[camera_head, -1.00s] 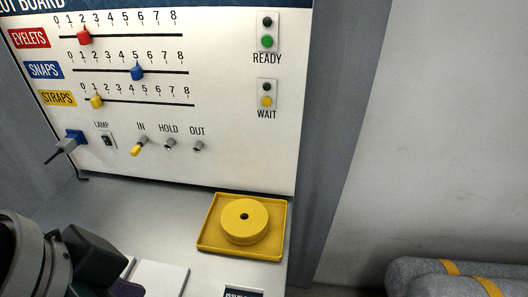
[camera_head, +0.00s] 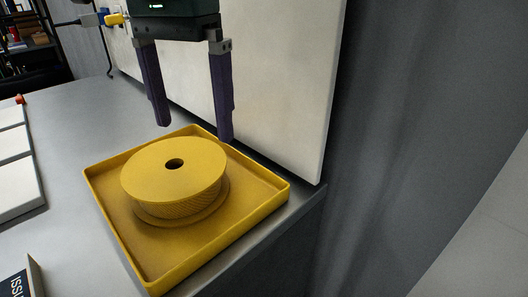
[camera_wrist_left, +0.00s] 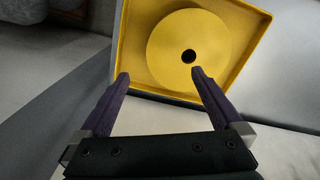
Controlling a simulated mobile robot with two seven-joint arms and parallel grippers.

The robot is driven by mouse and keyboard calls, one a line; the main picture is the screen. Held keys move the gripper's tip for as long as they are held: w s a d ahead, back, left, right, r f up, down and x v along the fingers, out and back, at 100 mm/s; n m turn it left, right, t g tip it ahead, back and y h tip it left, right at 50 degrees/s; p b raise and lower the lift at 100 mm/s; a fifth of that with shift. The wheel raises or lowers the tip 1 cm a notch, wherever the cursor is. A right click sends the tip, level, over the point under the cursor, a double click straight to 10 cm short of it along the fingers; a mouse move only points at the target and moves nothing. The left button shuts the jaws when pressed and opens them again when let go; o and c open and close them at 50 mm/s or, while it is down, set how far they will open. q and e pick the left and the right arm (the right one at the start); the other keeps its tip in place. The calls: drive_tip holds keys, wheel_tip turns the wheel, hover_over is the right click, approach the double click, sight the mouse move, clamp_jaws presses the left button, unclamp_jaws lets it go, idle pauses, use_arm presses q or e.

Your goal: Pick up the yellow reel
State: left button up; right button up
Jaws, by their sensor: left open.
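The yellow reel (camera_head: 172,184), a round spool with a dark centre hole, lies flat in a square yellow tray (camera_head: 270,190) on the grey counter. My left gripper (camera_head: 195,132) is open, its two purple fingers pointing down above the tray's back edge, apart from the reel. In the left wrist view the reel (camera_wrist_left: 188,30) shows in its tray (camera_wrist_left: 128,42), beyond the fingertips of my left gripper (camera_wrist_left: 159,76), with nothing between the fingers. My right gripper is in neither view.
The white board (camera_head: 290,80) stands close behind the tray and gripper. The counter's right edge drops off beside the tray. White flat pads (camera_head: 15,170) and a dark sign (camera_head: 22,280) lie to the left. The counter (camera_head: 85,125) between is clear.

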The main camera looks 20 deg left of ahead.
sight(200, 171)
use_arm(q)
drive_tip(key=shift+w+a+f, duration=0.3)
drive_tip(key=shift+a+f, duration=0.1)
drive_tip(key=shift+f+b, duration=0.3)
drive_tip(key=shift+f, duration=0.05)
wheel_tip(200, 171, down, 9)
drive_tip(key=shift+r, duration=0.2)
clamp_jaws()
idle(0.4)
